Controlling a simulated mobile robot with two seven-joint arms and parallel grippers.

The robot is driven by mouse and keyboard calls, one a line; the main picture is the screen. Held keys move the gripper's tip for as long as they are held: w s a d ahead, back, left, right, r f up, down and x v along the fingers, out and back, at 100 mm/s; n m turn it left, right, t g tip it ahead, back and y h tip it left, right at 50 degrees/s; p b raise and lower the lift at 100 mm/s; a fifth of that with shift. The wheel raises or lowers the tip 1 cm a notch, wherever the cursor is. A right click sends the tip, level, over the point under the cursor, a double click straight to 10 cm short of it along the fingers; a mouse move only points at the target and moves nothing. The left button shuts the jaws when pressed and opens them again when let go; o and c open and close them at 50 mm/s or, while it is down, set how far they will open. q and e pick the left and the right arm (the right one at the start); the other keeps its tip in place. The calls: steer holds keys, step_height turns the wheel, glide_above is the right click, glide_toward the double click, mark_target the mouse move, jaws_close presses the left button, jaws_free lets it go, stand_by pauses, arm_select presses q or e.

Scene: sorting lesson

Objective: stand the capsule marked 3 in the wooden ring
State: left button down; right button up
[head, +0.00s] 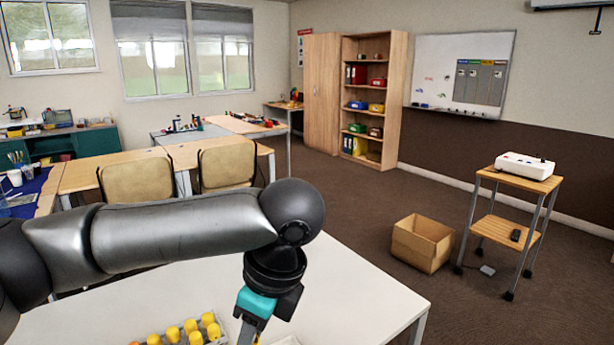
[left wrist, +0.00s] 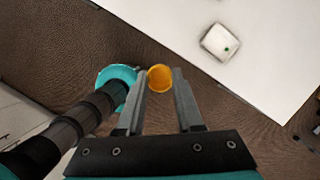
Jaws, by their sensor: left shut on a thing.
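My left gripper (head: 251,328) reaches down over the white table, its fingertips cut off by the bottom edge of the head view. In the left wrist view, my left gripper (left wrist: 160,88) is shut on a yellow-orange capsule (left wrist: 160,77), seen end-on between the fingertips. No number can be read on it. Several other yellow capsules (head: 194,337) stand in a pale tray at the bottom of the head view, partly cut off. I cannot make out a wooden ring in either view. My right gripper's fingers do not show.
The white table (head: 350,285) is bare towards its right corner. A small white square thing with a green dot (left wrist: 221,42) lies on it. A cardboard box (head: 422,243) and a wooden trolley (head: 517,181) stand on the floor to the right. Two chairs (head: 228,167) stand beyond the table.

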arm_select(q)
steer(key=s+a+f+n+g+h, duration=0.1)
steer(key=s+a+n+g, duration=0.1)
steer(key=n, duration=0.8)
steer(key=s+a+f+n+g+h, duration=0.2)
steer(key=a+n, duration=0.3)
steer(key=n, duration=0.6)
steer(key=shift+s+a, duration=0.3)
steer(key=shift+s, duration=0.05)
steer(key=shift+f+n, duration=0.1)
steer(key=shift+n, duration=0.2)
